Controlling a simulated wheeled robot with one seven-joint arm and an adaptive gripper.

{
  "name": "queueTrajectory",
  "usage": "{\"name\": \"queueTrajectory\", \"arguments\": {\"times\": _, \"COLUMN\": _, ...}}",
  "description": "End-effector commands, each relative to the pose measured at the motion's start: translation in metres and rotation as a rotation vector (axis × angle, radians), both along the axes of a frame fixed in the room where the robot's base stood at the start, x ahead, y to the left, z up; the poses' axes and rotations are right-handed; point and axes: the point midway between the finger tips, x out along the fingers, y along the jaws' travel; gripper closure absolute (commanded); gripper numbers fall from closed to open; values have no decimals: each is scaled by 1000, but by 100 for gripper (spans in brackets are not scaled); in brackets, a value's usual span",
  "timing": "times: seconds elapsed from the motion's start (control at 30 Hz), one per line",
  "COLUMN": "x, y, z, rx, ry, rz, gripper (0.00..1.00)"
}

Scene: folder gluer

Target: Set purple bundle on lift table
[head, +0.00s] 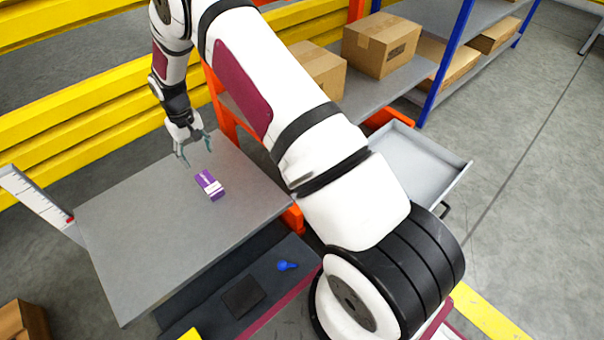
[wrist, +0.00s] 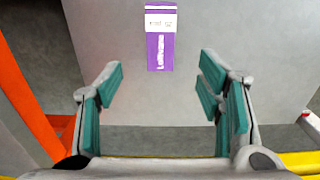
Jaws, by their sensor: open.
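The purple bundle (head: 210,186) is a small purple box with a white band. It lies on the grey top of the lift table (head: 150,240), toward the table's back right part. It also shows in the wrist view (wrist: 160,50), lying flat beyond the fingertips. My gripper (head: 196,157) is open and empty, above the table and just behind the bundle, apart from it. In the wrist view my gripper (wrist: 157,88) shows its teal finger pads spread wide with nothing between them.
Yellow rails (head: 80,120) run behind the table. A shelf (head: 375,85) with cardboard boxes (head: 382,44) stands at the back right. An open grey drawer (head: 415,160) juts out right of my arm. A blue item (head: 287,265) lies on a dark surface in front of the table.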

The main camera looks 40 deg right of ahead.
Motion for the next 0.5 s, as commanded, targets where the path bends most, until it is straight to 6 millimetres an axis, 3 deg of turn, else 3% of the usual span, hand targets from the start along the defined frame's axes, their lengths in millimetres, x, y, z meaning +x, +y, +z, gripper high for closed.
{"name": "queueTrajectory", "arguments": {"times": 0.13, "x": -14, "y": -1, "z": 71, "rx": -13, "ry": -13, "rz": 6, "gripper": 39}}
{"name": "queueTrajectory", "arguments": {"times": 0.27, "x": -43, "y": -2, "z": 136, "rx": -24, "ry": -13, "rz": 7, "gripper": 39}}
{"name": "queueTrajectory", "arguments": {"times": 0.5, "x": -116, "y": -3, "z": 239, "rx": -41, "ry": -15, "rz": 2, "gripper": 39}}
